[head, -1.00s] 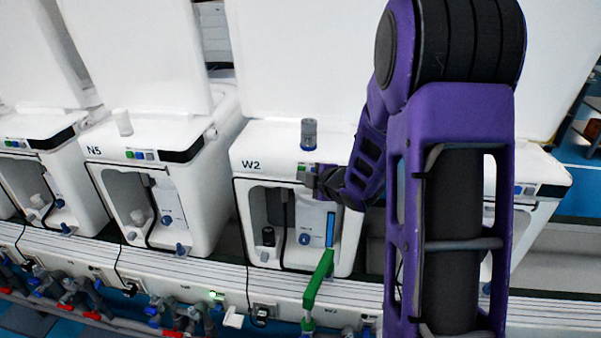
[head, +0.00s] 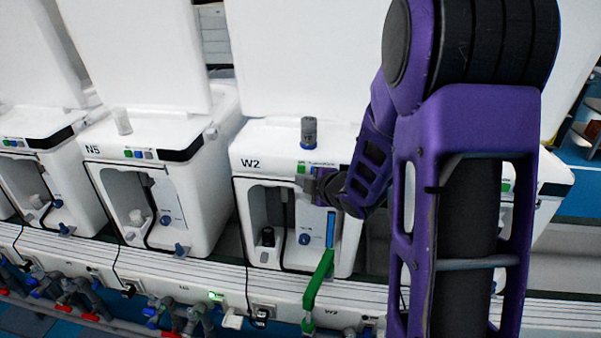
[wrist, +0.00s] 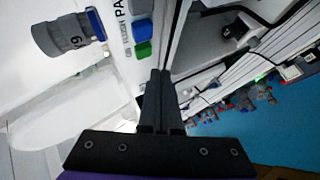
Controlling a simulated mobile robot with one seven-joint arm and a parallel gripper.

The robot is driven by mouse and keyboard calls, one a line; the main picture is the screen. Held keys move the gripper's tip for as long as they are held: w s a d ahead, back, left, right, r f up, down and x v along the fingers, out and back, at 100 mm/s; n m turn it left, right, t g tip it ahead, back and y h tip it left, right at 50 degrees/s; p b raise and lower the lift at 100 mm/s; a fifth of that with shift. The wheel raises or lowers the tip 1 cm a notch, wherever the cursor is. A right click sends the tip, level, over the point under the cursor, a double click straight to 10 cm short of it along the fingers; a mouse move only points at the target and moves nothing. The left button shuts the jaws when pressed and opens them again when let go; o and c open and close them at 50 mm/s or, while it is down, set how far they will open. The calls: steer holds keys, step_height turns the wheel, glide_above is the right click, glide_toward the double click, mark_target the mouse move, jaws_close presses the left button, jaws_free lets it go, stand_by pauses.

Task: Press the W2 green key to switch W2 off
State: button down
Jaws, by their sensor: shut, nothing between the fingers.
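The W2 station (head: 251,163) is a white unit with its label on the upper front. Its green key (head: 301,168) shows on the front panel just above my gripper (head: 305,183). In the wrist view the green key (wrist: 143,50) sits beside a blue key (wrist: 141,7). My gripper (wrist: 160,75) is shut and empty, its fingertips close to the green key and a little to its lower right in that picture. I cannot tell whether they touch the panel. My gripper and wrist hide part of the panel to the right of the key.
A grey knob (head: 308,132) stands on top of W2. A green-handled valve (head: 318,280) rises in front of its lower bay. The N5 station (head: 110,175) is to the left, with its own keys. A rail with pipes and valves runs along the front.

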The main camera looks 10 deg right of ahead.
steer(key=shift+s+a+b, duration=0.25)
steer(key=shift+s+a, duration=0.05)
steer(key=shift+s, duration=0.45)
steer(key=shift+s+a+b, duration=0.2)
steer(key=shift+s+a, duration=0.1)
steer(key=shift+s, duration=0.45)
steer(key=shift+s+a+b, duration=0.25)
steer(key=shift+s+a, duration=0.05)
steer(key=shift+s, duration=0.45)
